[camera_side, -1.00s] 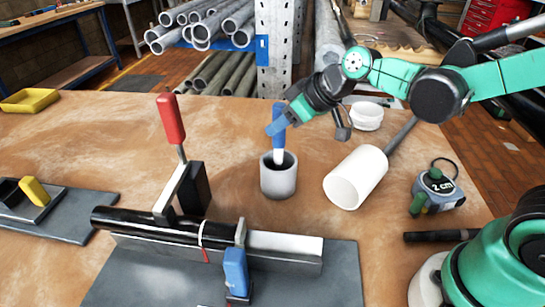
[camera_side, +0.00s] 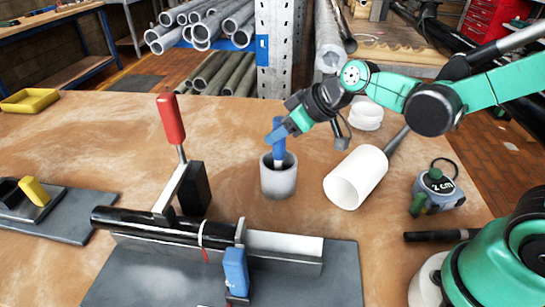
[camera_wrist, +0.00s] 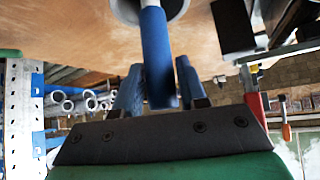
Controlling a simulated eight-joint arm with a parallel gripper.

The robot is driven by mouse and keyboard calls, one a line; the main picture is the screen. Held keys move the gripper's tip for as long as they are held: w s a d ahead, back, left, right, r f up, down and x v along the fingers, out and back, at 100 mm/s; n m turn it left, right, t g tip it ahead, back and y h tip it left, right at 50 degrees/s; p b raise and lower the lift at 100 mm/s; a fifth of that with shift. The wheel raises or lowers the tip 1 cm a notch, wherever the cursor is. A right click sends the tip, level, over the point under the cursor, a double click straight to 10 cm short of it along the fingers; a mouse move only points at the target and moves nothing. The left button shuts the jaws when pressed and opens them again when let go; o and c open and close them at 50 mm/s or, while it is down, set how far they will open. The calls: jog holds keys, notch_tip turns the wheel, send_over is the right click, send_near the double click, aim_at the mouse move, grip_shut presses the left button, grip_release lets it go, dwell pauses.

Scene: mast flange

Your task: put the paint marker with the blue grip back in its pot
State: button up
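The paint marker with the blue grip (camera_side: 278,151) stands nearly upright in the small grey pot (camera_side: 278,183), its lower end inside the rim and hidden. My gripper (camera_side: 281,131) is around the marker's upper part, above the pot. In the wrist view the marker (camera_wrist: 158,50) runs between my two blue fingers (camera_wrist: 159,72), and the pot's rim (camera_wrist: 178,8) shows at the top. The fingers look opened beside the marker. Whether one still touches it is hard to tell.
A white tube (camera_side: 356,178) lies right of the pot. A tape measure (camera_side: 436,192) and a black marker (camera_side: 436,236) are farther right. A red-handled clamp (camera_side: 171,120) stands left of the pot, behind a fixture with a black pipe (camera_side: 150,223).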

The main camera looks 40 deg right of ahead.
jog(key=o, duration=0.3)
jog(key=s+d+r+m+h, duration=0.1)
jog(key=s+d+m, duration=0.1)
jog(key=s, duration=0.3)
jog(key=s+d+r+m+g+h, duration=0.1)
jog(key=s+d+m+h, duration=0.1)
jog(key=s+d, duration=0.1)
jog(key=shift+s+m, duration=0.3)
jog(key=shift+s, duration=0.55)
